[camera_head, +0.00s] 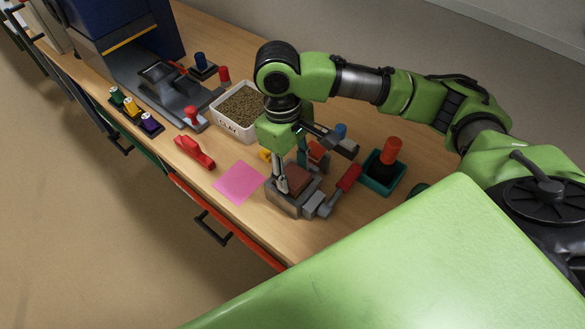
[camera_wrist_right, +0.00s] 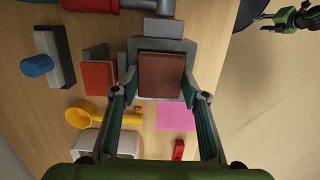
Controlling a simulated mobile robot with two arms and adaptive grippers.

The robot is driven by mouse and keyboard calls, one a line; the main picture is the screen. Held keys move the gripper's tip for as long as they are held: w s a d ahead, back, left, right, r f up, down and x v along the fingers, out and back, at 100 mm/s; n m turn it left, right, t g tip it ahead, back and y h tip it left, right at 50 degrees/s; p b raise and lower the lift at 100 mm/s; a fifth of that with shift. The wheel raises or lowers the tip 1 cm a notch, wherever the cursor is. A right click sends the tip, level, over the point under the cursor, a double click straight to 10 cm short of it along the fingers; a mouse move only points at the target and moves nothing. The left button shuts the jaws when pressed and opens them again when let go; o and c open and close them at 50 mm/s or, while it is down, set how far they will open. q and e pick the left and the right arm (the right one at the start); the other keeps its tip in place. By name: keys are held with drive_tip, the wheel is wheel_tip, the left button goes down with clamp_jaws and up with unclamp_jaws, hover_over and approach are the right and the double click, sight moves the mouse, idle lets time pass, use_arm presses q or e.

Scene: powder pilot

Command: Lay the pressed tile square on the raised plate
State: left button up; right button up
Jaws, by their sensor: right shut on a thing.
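A brown square tile (camera_head: 299,178) is at the top of a grey block (camera_head: 286,205) with a red-handled lever beside it. In the right wrist view the tile (camera_wrist_right: 161,76) lies between my right gripper's fingers, roughly square to the grey block (camera_wrist_right: 163,43) around it. My right gripper (camera_head: 288,181) points down and is shut on the tile; I cannot tell if the tile is lifted clear. Which surface is the raised plate is not clear. My left gripper (camera_wrist_right: 287,19) seems to show at the upper right of the wrist view, away from the table.
A pink sheet (camera_head: 239,183) lies beside the block, with a red tool (camera_head: 195,151) beyond. A clay bin (camera_head: 236,128), a teal tray (camera_head: 370,181) with an orange-handled tool, and a yellow scoop (camera_wrist_right: 80,115) stand close by. A grey machine (camera_head: 165,82) is farther back.

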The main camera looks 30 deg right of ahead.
sight(287, 172)
drive_tip(key=o, duration=1.2)
drive_tip(key=shift+f, duration=0.1)
drive_tip(key=shift+c, duration=0.2)
wheel_tip(287, 172, up, 12)
drive_tip(key=w+p, duration=0.1)
drive_tip(key=shift+w+a, duration=0.2)
drive_tip(key=shift+a, duration=0.15)
drive_tip(key=shift+s, duration=0.1)
